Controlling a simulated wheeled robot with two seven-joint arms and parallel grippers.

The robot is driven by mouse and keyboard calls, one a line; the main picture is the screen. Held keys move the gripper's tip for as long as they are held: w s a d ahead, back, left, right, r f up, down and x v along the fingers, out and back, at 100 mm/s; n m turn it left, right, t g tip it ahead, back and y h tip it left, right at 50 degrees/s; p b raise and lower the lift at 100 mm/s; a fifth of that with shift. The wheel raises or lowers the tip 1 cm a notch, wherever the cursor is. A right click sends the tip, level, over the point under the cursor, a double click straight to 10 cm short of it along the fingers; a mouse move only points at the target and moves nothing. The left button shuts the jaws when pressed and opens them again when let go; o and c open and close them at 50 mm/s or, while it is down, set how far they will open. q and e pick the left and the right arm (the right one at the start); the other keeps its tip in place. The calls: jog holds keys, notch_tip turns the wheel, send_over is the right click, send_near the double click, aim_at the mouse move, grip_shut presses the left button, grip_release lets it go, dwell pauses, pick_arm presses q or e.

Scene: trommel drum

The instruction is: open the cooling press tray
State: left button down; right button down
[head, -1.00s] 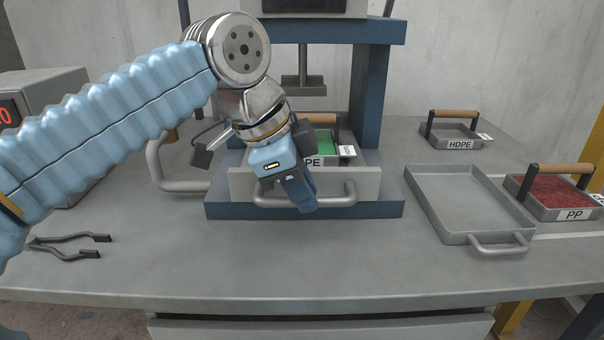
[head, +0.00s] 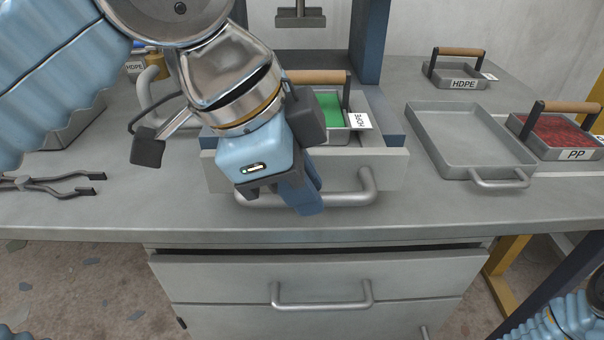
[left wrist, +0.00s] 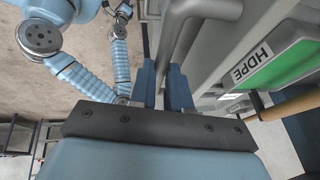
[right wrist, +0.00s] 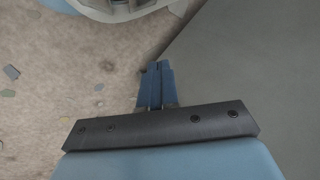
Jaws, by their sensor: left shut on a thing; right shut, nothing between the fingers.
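The cooling press tray (head: 385,170) has a grey front with a wide bar handle (head: 350,198) and sits at the foot of the blue press frame (head: 370,40), its front standing out past the blue base. In the left wrist view the fingers (left wrist: 165,88) close on the grey bar (left wrist: 185,45). A green-filled mould (head: 330,108) labelled HDPE rests in the tray, partly hidden by my gripper. My right gripper (right wrist: 156,88) is shut and empty, low beside the bench.
An empty grey tray (head: 470,145), an HDPE mould (head: 455,75) and a red-filled PP mould (head: 560,135) stand to the right. Tongs (head: 50,186) lie at left. A bench drawer (head: 320,275) lies below. The bench front strip is clear.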

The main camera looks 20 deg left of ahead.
pick_arm(q)
jog(key=c, duration=1.1)
grip_release()
jog(key=p+v, duration=0.3)
jog(key=v, duration=1.1)
